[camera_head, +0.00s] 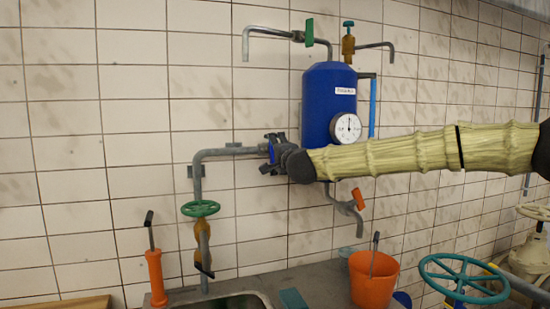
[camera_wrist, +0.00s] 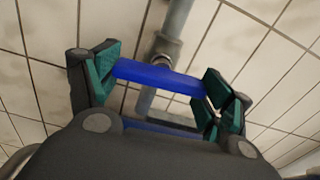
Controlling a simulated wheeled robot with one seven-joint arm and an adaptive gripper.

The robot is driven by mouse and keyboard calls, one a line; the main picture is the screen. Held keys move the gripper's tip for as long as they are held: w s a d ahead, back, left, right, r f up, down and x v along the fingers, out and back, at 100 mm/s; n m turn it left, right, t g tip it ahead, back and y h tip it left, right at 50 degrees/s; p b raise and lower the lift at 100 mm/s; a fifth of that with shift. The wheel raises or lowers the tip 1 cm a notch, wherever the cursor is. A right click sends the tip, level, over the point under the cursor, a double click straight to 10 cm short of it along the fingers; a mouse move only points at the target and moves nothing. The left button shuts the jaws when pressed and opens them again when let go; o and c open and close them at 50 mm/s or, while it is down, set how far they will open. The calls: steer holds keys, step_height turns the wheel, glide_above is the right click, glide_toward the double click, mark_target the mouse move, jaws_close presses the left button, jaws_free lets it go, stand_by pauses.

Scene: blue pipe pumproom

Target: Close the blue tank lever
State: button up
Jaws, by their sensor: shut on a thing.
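The blue tank (camera_head: 318,103) hangs on the tiled wall, with a gauge (camera_head: 346,128) at its lower right. A grey pipe (camera_head: 222,153) runs from the tank's left side and bends down. My gripper (camera_head: 271,150) is at this pipe, just left of the tank. In the wrist view, the blue lever (camera_wrist: 157,76) lies across between the green pads of my gripper (camera_wrist: 160,79). The pads are shut on the lever's two ends. Behind the lever is a grey pipe fitting (camera_wrist: 165,50). In the head view my arm's end hides most of the lever and its valve.
A green lever (camera_head: 309,32) and an orange tap (camera_head: 348,45) sit above the tank. An orange-handled tap (camera_head: 357,198) is below it. A green wheel valve (camera_head: 200,208) is at lower left. An orange bucket (camera_head: 374,282) and a teal wheel (camera_head: 463,278) stand at lower right.

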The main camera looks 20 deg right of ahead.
stand_by(0.5)
steer(key=o, duration=1)
steer(key=shift+d, duration=0.1)
steer(key=s, duration=1.2)
steer(key=shift+d, duration=0.15)
